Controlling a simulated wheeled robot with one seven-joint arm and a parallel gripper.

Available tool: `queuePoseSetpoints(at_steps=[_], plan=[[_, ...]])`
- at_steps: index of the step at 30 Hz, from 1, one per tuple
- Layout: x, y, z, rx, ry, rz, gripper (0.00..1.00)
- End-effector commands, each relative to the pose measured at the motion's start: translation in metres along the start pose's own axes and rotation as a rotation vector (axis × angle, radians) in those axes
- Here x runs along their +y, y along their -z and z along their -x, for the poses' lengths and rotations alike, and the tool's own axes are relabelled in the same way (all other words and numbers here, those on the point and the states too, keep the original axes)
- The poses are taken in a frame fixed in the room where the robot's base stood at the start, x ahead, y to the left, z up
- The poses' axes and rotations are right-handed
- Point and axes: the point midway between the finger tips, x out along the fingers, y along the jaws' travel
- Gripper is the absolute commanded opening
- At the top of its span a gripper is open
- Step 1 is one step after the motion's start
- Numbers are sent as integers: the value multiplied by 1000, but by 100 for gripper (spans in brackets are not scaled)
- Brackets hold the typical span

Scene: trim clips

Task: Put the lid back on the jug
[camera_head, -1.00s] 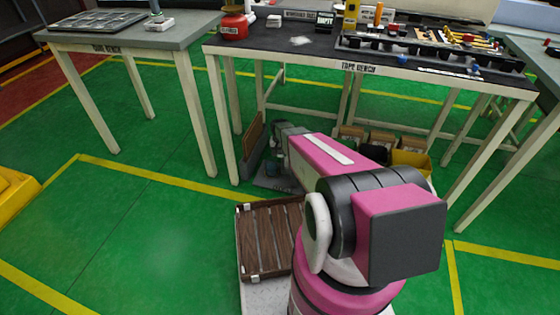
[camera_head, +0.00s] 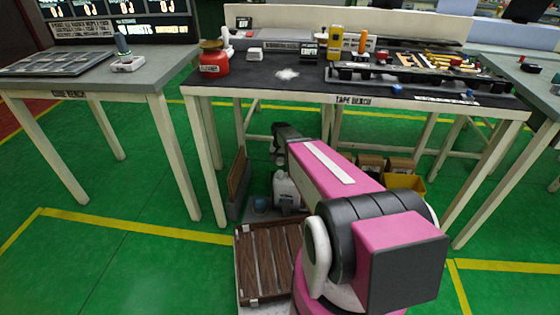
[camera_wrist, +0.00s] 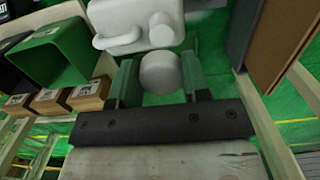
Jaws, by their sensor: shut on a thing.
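The white jug (camera_wrist: 125,22) is at the top of the wrist view, with its handle on the left and its round neck (camera_wrist: 163,30) facing me. The pale round lid (camera_wrist: 160,73) is between the two fingers of my gripper (camera_wrist: 160,82), which is shut on it. The lid appears just short of the neck in the picture; the height between them is unclear. In the head view the jug (camera_head: 285,190) stands low beneath the tape bench, below the end of my arm. The gripper's fingers and the lid are not clear there.
The tape bench (camera_head: 300,93) overhangs the spot, its legs around it. A brown panel (camera_wrist: 288,42) stands close to the right in the wrist view. A green-looking bin (camera_wrist: 62,58) and small cardboard boxes (camera_wrist: 90,95) are at left. A slatted wooden crate (camera_head: 268,262) lies in front.

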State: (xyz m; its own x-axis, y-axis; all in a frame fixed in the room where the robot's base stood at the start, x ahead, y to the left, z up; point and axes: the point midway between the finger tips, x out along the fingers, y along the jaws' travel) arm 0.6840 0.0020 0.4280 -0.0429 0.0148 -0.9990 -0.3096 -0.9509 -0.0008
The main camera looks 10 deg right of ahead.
Motion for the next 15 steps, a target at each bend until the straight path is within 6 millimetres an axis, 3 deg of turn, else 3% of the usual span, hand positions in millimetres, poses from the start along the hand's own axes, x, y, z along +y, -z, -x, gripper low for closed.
queuePoseSetpoints(at_steps=[15], plan=[[0, 2, -43, -1, -1, 1, 17]])
